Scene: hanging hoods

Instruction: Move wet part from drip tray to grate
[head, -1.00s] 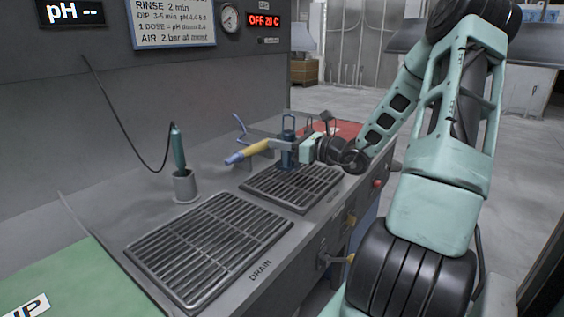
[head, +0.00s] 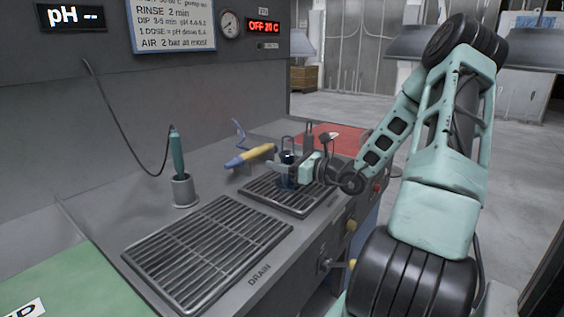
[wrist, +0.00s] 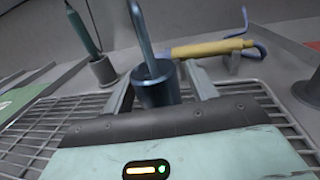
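The part (head: 287,181) is a dark blue cup shape with an upright loop on top. It is upright at the far, smaller slatted grate (head: 262,196), low over it or touching; I cannot tell which. My gripper (head: 287,168) reaches in from the right, its fingers on both sides of the part. In the wrist view the part (wrist: 157,92) fills the space between the fingertips, and its rod rises toward the camera. A larger slatted tray (head: 205,253), beside the word DRAIN, is nearer and empty. Any wetness is not clear.
A probe (head: 177,152) stands in a grey cup (head: 185,191) left of the grates, its cable hanging from the panel. A yellow-handled tool (head: 250,157) lies behind the part. A red mat (head: 338,137) is further back, a green surface (head: 50,285) front left.

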